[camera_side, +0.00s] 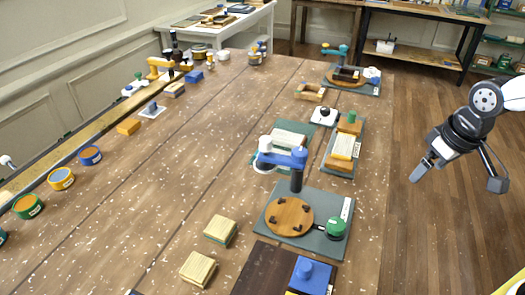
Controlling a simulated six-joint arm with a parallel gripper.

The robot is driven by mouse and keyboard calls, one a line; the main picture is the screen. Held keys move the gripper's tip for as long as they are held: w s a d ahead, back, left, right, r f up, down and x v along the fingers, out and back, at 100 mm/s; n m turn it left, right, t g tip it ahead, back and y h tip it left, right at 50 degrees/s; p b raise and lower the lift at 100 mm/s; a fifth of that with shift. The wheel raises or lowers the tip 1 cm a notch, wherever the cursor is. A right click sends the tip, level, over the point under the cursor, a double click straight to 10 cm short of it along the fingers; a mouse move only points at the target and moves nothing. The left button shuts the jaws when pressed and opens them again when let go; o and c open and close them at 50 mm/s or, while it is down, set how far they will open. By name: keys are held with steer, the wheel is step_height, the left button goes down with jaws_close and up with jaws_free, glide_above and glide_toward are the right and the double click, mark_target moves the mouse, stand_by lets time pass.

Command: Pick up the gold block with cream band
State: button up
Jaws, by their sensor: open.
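My gripper (456,182) is open and empty, with its fingers spread wide. It hangs at the right, over the floor beyond the table's right edge, well apart from every block. A tan-gold block (197,268) lies on the table at the lower middle, with a paler side that may be the cream band. A similar block (220,230) just behind it shows a greenish band. At this size I cannot tell surely which one is the gold block with cream band.
A green board (328,203) with a round wooden disc and a blue-topped post stands between my gripper and the two tan blocks. Round tins (61,178) line the left. The table's middle is clear.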

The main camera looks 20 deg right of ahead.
steer(key=w+a+r+n, duration=0.2)
steer(key=w+a+n, duration=0.55)
steer(key=a, duration=0.25)
steer(key=n+g, duration=0.3)
steer(key=n, duration=1.6)
glide_above(197, 266)
step_height(197, 266, down, 2)
steer(key=f, duration=0.4)
steer(key=shift+s+f+m, duration=0.15)
steer(key=shift+s+m, duration=0.05)
steer(key=shift+m, duration=0.05)
steer(key=shift+f, duration=1.9)
steer(key=shift+f, duration=0.1)
steer(key=shift+w+f, duration=0.15)
steer(key=shift+f, duration=2.3)
steer(key=shift+c, duration=0.2)
